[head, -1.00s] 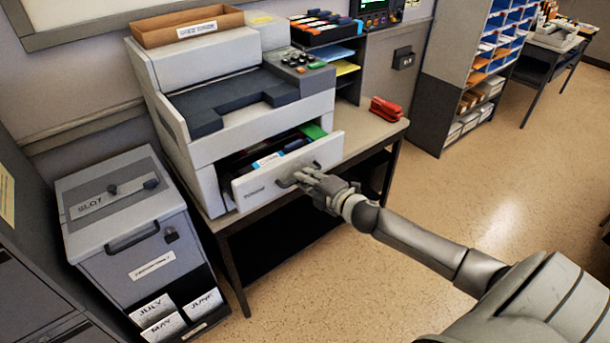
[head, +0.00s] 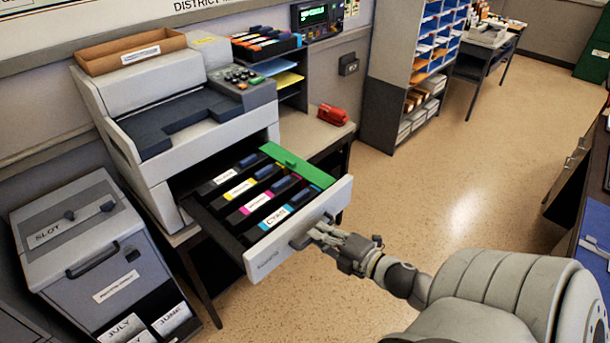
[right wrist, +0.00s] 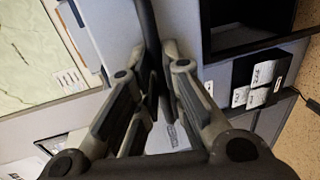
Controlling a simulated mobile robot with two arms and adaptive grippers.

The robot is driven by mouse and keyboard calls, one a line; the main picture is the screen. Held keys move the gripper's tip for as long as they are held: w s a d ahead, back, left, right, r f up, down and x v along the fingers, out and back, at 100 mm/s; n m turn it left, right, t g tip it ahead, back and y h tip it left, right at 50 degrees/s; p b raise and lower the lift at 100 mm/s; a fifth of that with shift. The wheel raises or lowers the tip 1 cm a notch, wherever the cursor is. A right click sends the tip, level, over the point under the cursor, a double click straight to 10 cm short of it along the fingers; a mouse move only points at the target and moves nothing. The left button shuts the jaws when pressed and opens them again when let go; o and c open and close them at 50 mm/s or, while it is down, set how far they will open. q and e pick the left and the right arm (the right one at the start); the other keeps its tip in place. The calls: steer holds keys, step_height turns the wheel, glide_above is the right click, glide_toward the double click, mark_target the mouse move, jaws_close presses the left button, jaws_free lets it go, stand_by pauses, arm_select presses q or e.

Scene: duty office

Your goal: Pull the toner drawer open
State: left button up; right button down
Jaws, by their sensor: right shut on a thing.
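The toner drawer (head: 262,247) of the grey printer (head: 170,115) stands far out from the printer body in the head view. Several black toner cartridges (head: 255,190) with coloured labels lie in it, beside a green strip (head: 298,166) at the right. My right gripper (head: 312,232) is shut on the drawer's dark handle (head: 302,240) at the front panel. In the right wrist view my right gripper's fingers (right wrist: 160,80) close around a dark bar. My left gripper is in neither view.
A grey slot box (head: 95,245) with month cards stands left of the printer. A red stapler (head: 332,115) lies on the table right of it. A pigeonhole shelf (head: 420,75) stands behind. A dark desk (head: 580,190) is at the right edge. The floor between is clear.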

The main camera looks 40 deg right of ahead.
steer(key=shift+f+v, duration=0.15)
steer(key=shift+v, duration=0.6)
steer(key=shift+f+v, duration=0.15)
steer(key=shift+v, duration=0.55)
steer(key=shift+s, duration=0.1)
steer(key=c, duration=1.5)
jaws_free()
steer(key=v, duration=1.2)
steer(key=shift+d, duration=0.1)
steer(key=shift+f, duration=0.1)
